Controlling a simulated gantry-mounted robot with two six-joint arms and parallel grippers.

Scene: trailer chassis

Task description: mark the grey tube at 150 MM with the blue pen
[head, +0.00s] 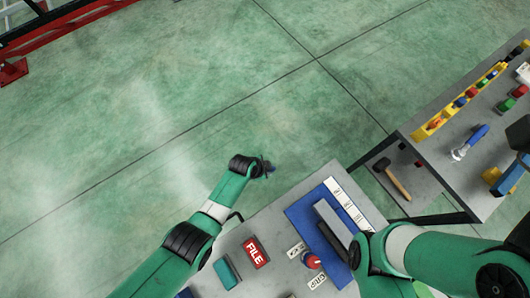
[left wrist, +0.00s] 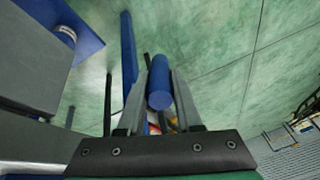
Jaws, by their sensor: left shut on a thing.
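The blue pen (left wrist: 159,84) is held between the two grey fingers of my left gripper (left wrist: 161,78), seen nearly end-on in the left wrist view. In the head view, my left gripper (head: 267,168) is beyond the far left edge of the workbench, over the floor, with a bit of blue at its tip. The grey tube (head: 333,221) lies on a blue mat (head: 304,217) on the bench, to the right of my left gripper and apart from it. My right arm covers the tube's near end. My right gripper is hidden.
White printed strips (head: 349,204) lie along the mat's right side. A red FILE block (head: 256,252), a teal block (head: 227,272) and a blue-and-red knob-like item (head: 311,260) stand on the grey bench (head: 284,222). A second table (head: 478,160) with tools is at right.

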